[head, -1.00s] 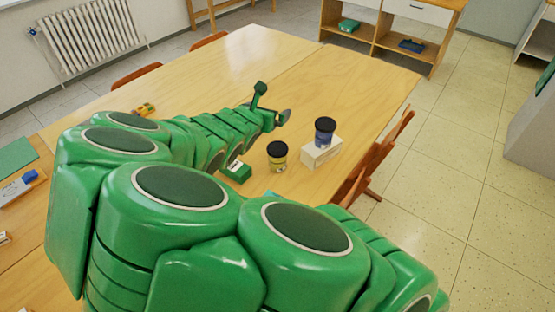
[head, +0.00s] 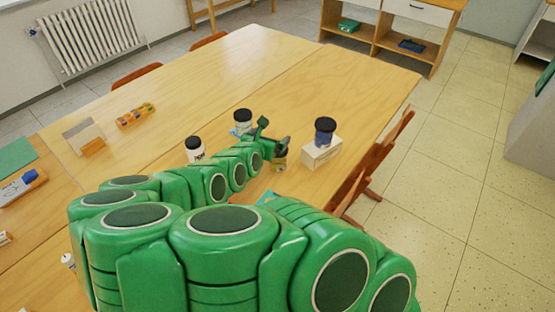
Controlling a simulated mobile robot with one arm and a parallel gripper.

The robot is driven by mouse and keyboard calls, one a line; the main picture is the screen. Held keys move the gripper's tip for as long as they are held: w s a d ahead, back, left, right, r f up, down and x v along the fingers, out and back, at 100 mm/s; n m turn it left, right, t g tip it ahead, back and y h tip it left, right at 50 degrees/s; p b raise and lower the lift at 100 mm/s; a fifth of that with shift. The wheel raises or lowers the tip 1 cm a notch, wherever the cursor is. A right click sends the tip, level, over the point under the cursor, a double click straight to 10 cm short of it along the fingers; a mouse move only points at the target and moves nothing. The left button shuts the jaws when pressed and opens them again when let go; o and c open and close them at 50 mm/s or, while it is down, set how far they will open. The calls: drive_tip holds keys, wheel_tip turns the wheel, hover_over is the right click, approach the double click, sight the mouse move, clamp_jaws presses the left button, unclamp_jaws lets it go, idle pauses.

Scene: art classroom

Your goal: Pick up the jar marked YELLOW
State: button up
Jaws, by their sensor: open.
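The yellow-labelled jar (head: 280,164) stands upright on the table; I take it for the one marked YELLOW, though its lettering is not legible. Its upper part and dark lid are mostly hidden by my gripper. My gripper (head: 275,135) is open, at the end of my green arm, just above or behind the jar in the picture. I cannot tell whether a finger touches the jar or how far apart they are in depth.
A blue jar (head: 325,133) stands on a pale box (head: 321,153) just right of the gripper. A white black-lidded jar (head: 195,150) and another black-lidded jar (head: 242,121) stand to the left. The far table (head: 240,60) is clear.

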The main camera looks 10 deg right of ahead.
sight(278, 158)
wheel_tip(278, 158, down, 8)
drive_tip(key=shift+x, duration=4)
drive_tip(key=c, duration=1.5)
drive_tip(key=shift+c, duration=0.2)
drive_tip(key=shift+r, duration=0.15)
